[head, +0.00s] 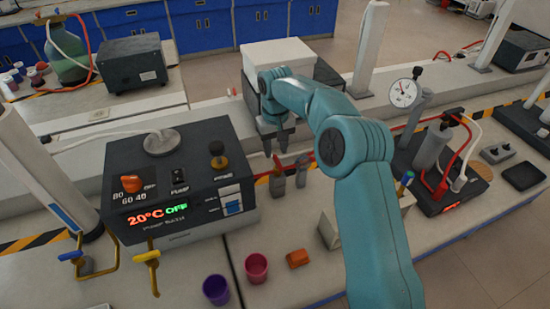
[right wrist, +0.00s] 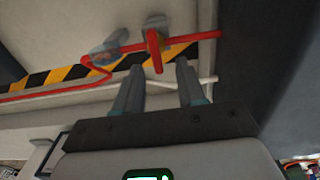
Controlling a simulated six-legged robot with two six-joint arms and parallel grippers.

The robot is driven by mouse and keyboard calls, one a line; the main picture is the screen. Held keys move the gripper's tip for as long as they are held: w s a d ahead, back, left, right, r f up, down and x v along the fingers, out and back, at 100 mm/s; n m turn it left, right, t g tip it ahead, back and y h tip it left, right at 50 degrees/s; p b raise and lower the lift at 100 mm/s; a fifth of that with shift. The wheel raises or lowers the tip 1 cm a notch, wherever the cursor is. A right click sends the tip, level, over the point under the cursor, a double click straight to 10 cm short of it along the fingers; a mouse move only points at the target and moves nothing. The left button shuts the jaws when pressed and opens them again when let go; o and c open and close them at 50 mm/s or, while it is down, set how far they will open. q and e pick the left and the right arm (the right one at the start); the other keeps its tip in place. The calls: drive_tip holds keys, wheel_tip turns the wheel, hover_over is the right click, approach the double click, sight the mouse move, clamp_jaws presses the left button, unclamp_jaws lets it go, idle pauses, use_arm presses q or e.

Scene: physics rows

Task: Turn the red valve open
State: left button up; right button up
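The red valve shows in the right wrist view as a short red-orange handle (right wrist: 154,50) set across a red pipe (right wrist: 190,39). In the head view the red pipe (head: 262,176) runs beside the water bath, with small grey fittings (head: 301,178) on it; the handle is hard to make out there. My right gripper (head: 275,143) points down above and behind these fittings. In the right wrist view its two fingers (right wrist: 157,88) are apart with nothing between them, and the handle lies beyond the tips, apart from them. My left gripper is not in view.
The water bath (head: 180,205) with an orange knob stands left of the gripper. A white-topped box (head: 277,55) is behind it. Purple cup (head: 216,289), pink cup (head: 256,268) and orange block (head: 298,258) stand in front. A gauge (head: 403,92) and equipment stand right.

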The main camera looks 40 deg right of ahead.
sight(278, 161)
drive_tip(key=f, duration=0.3)
drive_tip(key=shift+s+d+f, duration=0.2)
drive_tip(key=shift+s+f, duration=0.2)
drive_tip(key=shift+w+a+f, duration=0.1)
drive_tip(key=shift+w+f, duration=0.15)
drive_tip(key=shift+w, duration=0.05)
drive_tip(key=shift+s+r, duration=0.1)
drive_tip(key=shift+s, duration=0.15)
drive_tip(key=shift+s+d+r, duration=0.1)
drive_tip(key=shift+s+d, duration=0.1)
drive_tip(key=c, duration=0.3)
clamp_jaws()
drive_tip(key=shift+w+a, duration=0.2)
drive_tip(key=shift+d, duration=0.1)
